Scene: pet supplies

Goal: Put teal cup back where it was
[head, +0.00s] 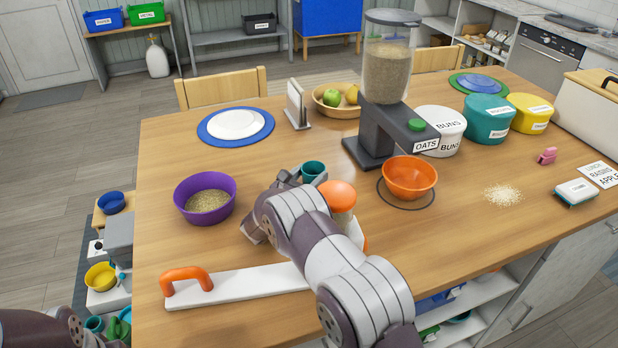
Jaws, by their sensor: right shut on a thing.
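The teal cup (313,169) is at the middle of the table, just behind my right gripper (289,180); its lower part is hidden. My right gripper is shut on the cup, though the arm covers most of the fingers. I cannot tell whether the cup touches the table. My left gripper is not in view; only part of that arm shows at the lower left corner.
An orange-lidded jar (340,198) stands close right of the gripper. A white tray (245,286) with orange handles lies under my arm. A purple bowl (205,203), oats dispenser (386,75) and orange bowl (410,179) stand nearby. Spilled oats (503,195) lie right.

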